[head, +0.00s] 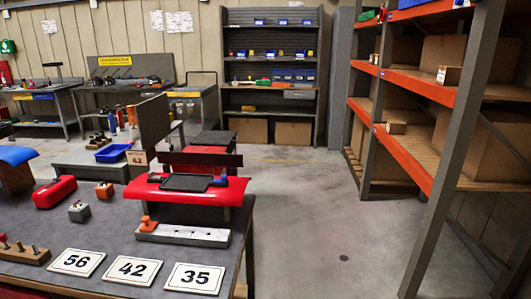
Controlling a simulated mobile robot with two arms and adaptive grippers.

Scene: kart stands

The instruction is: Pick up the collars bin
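No bin with a readable collars label shows, so I cannot tell which one is the collars bin. A shallow blue bin (112,153) sits on a grey surface behind the near table at the left. Several small blue bins (293,75) stand on a middle shelf of the dark shelving unit (271,45) at the back wall. Their contents are too small to make out. Neither of my grippers is in view.
The near grey table (120,212) at left carries number cards 56, 42 and 35 (195,278), a red case (55,192), a red kart panel (222,190) and a metal bar (183,234). An orange-beamed rack (425,85) stands right. The floor (310,215) between is clear.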

